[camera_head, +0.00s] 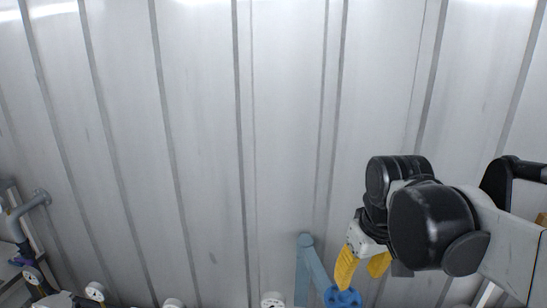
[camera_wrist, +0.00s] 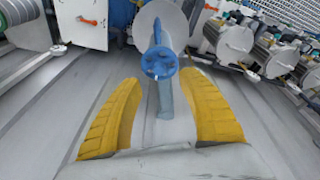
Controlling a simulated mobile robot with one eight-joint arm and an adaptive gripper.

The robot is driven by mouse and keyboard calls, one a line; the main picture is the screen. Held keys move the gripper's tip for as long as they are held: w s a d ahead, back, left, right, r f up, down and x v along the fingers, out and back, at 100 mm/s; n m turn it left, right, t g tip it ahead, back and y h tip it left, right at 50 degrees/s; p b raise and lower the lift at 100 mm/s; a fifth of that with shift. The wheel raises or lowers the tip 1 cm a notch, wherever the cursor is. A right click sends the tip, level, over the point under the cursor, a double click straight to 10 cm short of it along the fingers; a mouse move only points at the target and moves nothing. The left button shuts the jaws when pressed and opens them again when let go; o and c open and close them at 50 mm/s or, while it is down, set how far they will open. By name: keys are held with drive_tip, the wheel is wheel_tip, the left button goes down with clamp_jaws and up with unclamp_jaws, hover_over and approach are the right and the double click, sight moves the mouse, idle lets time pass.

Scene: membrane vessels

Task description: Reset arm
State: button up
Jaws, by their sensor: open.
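My gripper (camera_head: 362,268) with yellow fingers is at the lower right of the head view, held out by my black and white arm. In the wrist view my gripper (camera_wrist: 160,110) has its two yellow fingers spread wide apart. In the wrist view the blue handle (camera_wrist: 160,62) appears between and beyond the fingertips. I see no finger touching it, and nothing is held.
A corrugated pale metal wall (camera_head: 205,150) fills most of the head view. A grey pipe (camera_head: 25,212) stands at the left.

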drive_tip(key=s+f+m+t, duration=0.3)
drive_tip(key=s+f+t, duration=0.1)
drive_tip(key=s, duration=0.3)
wheel_tip(320, 180, down, 25)
drive_tip(key=b, duration=2.4)
drive_tip(key=shift+r+t, duration=0.15)
drive_tip(key=shift+t, duration=0.15)
